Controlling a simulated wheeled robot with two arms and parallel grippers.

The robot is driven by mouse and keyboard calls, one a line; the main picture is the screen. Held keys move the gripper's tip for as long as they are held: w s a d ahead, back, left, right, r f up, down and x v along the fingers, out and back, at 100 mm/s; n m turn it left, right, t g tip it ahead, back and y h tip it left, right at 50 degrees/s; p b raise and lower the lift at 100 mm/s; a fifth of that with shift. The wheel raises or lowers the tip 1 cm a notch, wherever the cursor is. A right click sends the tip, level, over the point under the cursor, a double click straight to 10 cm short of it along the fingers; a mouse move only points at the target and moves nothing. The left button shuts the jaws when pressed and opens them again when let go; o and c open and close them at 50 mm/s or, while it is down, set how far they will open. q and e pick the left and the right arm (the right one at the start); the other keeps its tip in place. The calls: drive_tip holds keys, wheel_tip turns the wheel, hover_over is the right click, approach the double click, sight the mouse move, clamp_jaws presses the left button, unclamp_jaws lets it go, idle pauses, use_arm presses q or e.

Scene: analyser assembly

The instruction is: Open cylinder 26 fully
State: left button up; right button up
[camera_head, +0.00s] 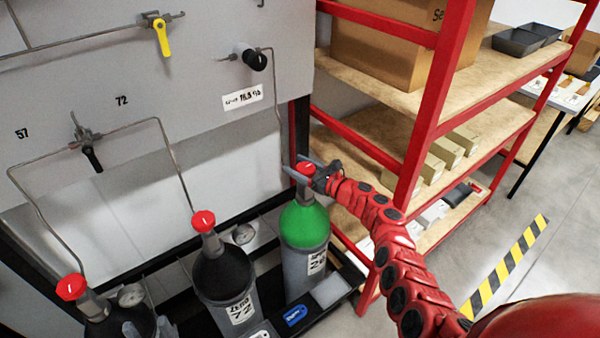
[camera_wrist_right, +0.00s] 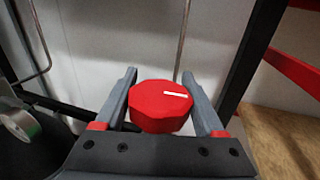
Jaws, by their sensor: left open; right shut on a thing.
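Cylinder 26 (camera_head: 305,222), grey with a green shoulder, stands upright at the right end of the row of cylinders. Its label is partly legible. A red valve knob (camera_head: 306,169) sits on top of it. My right gripper (camera_head: 303,164) reaches in from the right and is shut on this knob. In the right wrist view, the red knob (camera_wrist_right: 160,107) lies between the two grey fingers of the gripper (camera_wrist_right: 160,78). A white mark on the knob's top points to the right.
Cylinder 72 (camera_head: 225,280) and another red-knobbed cylinder (camera_head: 105,320) stand to the left. A grey panel (camera_head: 215,75) with pipes and valves is behind. A red shelf rack (camera_head: 432,115) stands close by on the right. Striped floor tape (camera_head: 507,262) lies beyond.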

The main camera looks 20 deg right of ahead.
drive_tip(key=shift+s+a+f+n+g+y+b, duration=0.15)
drive_tip(key=shift+n+g+y+b, duration=0.65)
drive_tip(key=shift+b, duration=1.2)
drive_tip(key=shift+s+a+n+g+y+b, duration=0.15)
drive_tip(key=shift+n+g+y+b, duration=0.6)
drive_tip(key=shift+b, duration=1.3)
drive_tip(key=shift+s+a+f+n+g+y+b, duration=0.15)
drive_tip(key=shift+n+g+y+b, duration=0.7)
drive_tip(key=shift+b, duration=1.15)
drive_tip(key=shift+a+r+g+b, duration=0.1)
drive_tip(key=shift+r+g+b, duration=0.1)
drive_tip(key=shift+g+b, duration=0.35)
drive_tip(key=o, duration=1.3)
drive_tip(key=shift+o, duration=0.2)
wheel_tip(320, 180, up, 5)
drive_tip(key=p, duration=0.6)
drive_tip(key=s+a+p, duration=0.3)
drive_tip(key=s+p, duration=1.2)
drive_tip(key=p, duration=1.4)
drive_tip(key=shift+s+a, duration=0.25)
drive_tip(key=shift+a, duration=0.15)
